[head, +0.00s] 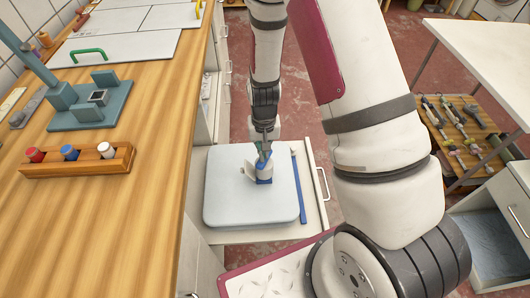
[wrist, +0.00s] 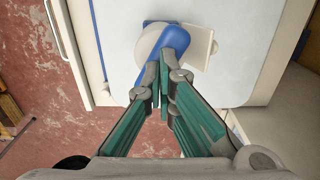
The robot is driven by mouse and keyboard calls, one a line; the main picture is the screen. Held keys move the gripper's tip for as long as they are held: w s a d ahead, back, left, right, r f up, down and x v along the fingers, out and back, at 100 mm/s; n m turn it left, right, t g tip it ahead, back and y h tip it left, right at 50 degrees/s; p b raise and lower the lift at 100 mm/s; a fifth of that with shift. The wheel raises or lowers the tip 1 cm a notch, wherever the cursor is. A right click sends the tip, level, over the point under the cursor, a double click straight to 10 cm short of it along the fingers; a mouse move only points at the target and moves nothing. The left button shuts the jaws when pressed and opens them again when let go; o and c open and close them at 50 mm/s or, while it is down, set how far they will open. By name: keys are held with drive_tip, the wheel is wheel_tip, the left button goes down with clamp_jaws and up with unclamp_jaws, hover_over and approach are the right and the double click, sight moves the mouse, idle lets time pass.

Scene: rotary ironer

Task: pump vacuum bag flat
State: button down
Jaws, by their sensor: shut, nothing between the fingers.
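The vacuum bag (head: 222,207) is a pale grey, rounded square pad lying on a pulled-out white drawer or shelf. A small blue and white pump (head: 265,178) sits on the bag near its middle. In the wrist view the pump shows a blue bar (wrist: 176,40), a round white part beside it and a square white flap (wrist: 200,48). My gripper (head: 263,150) points down at the pump, with its green fingers (wrist: 163,84) shut together and nothing between them. The fingertips overlap the near end of the blue bar in the wrist view; I cannot tell whether they touch it.
A blue stick (head: 298,187) lies along the drawer's right side. The wooden counter (head: 130,215) at left holds a rack with knobs (head: 75,162) and a teal press (head: 92,112). At right stand a white table (head: 490,55), a tool shelf and an open drawer. Red floor shows between.

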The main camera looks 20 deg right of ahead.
drive_tip(key=shift+r+p, duration=1.45)
drive_tip(key=shift+r, duration=0.8)
drive_tip(key=shift+f+b, duration=1.85)
drive_tip(key=shift+f, duration=1.2)
drive_tip(key=shift+r, duration=0.2)
drive_tip(key=shift+r+p, duration=1.5)
drive_tip(key=shift+r, duration=0.75)
